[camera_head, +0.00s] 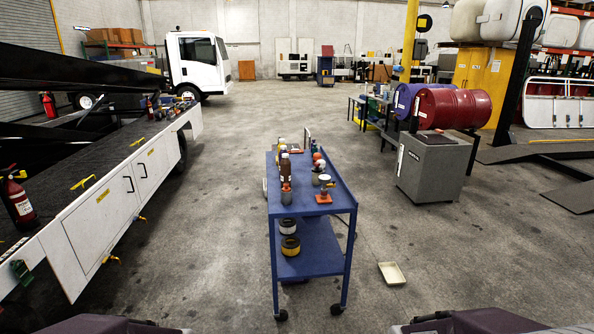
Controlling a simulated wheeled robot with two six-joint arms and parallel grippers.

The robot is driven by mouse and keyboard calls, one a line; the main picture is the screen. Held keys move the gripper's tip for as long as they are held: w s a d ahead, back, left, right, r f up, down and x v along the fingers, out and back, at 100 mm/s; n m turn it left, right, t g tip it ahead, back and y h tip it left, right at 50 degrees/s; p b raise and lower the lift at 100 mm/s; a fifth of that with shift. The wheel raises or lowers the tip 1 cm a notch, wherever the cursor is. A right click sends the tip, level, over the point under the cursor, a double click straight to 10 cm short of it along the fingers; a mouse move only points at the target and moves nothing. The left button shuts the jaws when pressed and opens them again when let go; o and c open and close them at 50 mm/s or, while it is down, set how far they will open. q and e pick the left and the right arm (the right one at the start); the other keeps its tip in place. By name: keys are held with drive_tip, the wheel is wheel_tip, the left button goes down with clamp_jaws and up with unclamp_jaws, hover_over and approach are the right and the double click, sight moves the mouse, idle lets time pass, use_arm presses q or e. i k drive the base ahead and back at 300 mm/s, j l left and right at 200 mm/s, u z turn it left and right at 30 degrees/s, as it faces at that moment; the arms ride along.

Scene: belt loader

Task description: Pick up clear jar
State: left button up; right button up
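A blue two-tier cart (300,207) stands ahead of me in the middle of the floor. Its top shelf holds several small bottles and containers, including a brown bottle (286,170) and a white-topped container (324,179). They are small and crowded at this distance, and I cannot tell for certain which one, if any, is a clear jar. Parts of my own arms show at the bottom edge, well short of the cart. My grippers are not in view.
A tan tray (392,273) lies on the floor right of the cart. A grey cabinet (431,168) stands farther right. A belt loader (130,185) with a red fire extinguisher (19,203) fills the left. Floor between loader and cart is clear.

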sight(317, 172)
drive_tip(key=i+u, duration=0.15)
drive_tip(key=i, duration=0.3)
drive_tip(key=i+l+u, duration=0.2)
drive_tip(key=i, duration=0.25)
drive_tip(key=i+l+u, duration=0.15)
drive_tip(key=i, duration=0.3)
drive_tip(key=i+l+u, duration=0.15)
drive_tip(key=i, duration=0.3)
